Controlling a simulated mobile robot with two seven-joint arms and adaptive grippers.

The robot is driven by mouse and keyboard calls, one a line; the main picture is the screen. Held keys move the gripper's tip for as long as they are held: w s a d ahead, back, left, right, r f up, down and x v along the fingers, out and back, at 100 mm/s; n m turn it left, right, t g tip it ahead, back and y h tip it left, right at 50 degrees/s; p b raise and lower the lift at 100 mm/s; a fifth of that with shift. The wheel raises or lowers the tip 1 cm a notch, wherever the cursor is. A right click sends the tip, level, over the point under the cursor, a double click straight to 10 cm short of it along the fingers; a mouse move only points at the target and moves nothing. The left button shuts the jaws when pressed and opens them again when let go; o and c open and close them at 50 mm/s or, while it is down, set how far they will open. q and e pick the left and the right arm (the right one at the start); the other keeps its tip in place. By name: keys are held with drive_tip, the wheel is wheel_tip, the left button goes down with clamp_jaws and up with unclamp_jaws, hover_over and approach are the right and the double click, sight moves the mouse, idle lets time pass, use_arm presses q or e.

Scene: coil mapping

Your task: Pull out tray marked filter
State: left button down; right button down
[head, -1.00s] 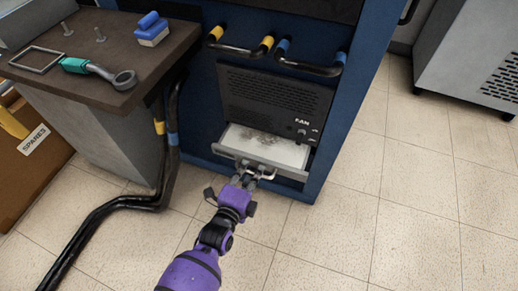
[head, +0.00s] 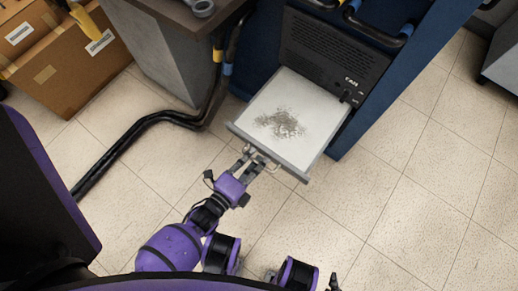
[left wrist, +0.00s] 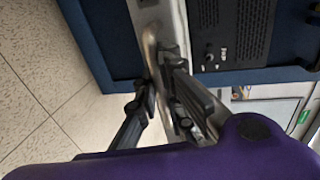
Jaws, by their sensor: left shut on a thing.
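The filter tray (head: 322,124) is a flat white drawer with a grey front, low in the blue cabinet under the fan panel. It sticks well out of its slot, and a patch of grey dust (head: 281,124) lies on it. I cannot read a filter mark on it. My left gripper (head: 254,161) is shut on the handle at the tray's front edge. In the left wrist view the fingers (left wrist: 160,95) close around the metal handle (left wrist: 150,48). My right gripper is not in view.
The fan panel (head: 325,55) is above the tray in the blue cabinet (head: 418,72). Black hoses (head: 140,137) run along the floor at left, below a grey bench. Cardboard boxes (head: 75,78) stand at upper left. The tiled floor before the tray and to its right is clear.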

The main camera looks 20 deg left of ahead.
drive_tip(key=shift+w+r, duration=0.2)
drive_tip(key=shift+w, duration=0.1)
use_arm(q)
drive_tip(key=c, duration=2.1)
unclamp_jaws()
drive_tip(key=v, duration=0.7)
drive_tip(key=shift+s+a, duration=0.1)
drive_tip(key=shift+s, duration=0.2)
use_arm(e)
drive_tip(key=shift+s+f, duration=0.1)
